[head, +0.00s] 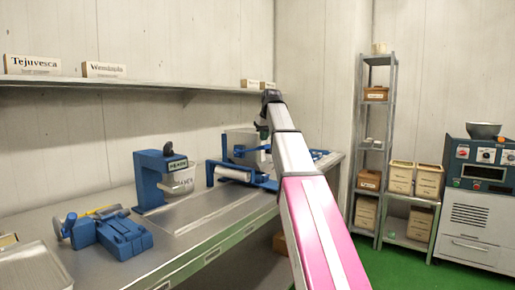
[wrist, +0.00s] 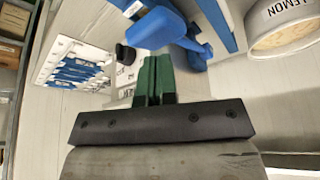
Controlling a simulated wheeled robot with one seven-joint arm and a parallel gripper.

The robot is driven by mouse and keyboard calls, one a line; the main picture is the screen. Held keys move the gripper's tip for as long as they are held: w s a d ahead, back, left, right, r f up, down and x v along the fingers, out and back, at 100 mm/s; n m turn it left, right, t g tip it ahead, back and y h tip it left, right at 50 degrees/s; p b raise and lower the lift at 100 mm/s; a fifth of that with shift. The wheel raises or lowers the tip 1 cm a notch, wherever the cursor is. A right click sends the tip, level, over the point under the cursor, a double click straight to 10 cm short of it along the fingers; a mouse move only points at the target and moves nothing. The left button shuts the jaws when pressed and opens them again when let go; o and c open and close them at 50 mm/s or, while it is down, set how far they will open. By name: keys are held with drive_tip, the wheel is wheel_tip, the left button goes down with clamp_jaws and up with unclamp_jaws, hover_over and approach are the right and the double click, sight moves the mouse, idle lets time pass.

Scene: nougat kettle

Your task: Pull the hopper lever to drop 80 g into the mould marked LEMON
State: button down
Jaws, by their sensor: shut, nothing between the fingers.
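In the wrist view, my gripper (wrist: 155,62) has its two green fingers pressed together with nothing between them. A blue part with a rounded end (wrist: 155,28), perhaps the lever, lies just beyond the fingertips; I cannot tell whether they touch. The round, pale mould marked LEMON (wrist: 286,30) is at the upper right, partly cut off, apart from the fingers. In the head view, my arm reaches over the far end of the bench, near a blue machine with a grey box (head: 241,147), perhaps the hopper. The fingers are not clear there.
A blue stand (head: 152,178) with a white lettered tub (head: 184,179) stands mid-bench. Blue tools (head: 115,233) lie at the near left, beside a metal tray (head: 32,268). A wall shelf (head: 150,84) runs above. A rack (head: 373,150) and a control cabinet (head: 480,200) stand right.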

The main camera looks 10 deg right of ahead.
sight(264, 148)
drive_tip(key=shift+f, duration=3.2)
drive_tip(key=shift+r, duration=5.05)
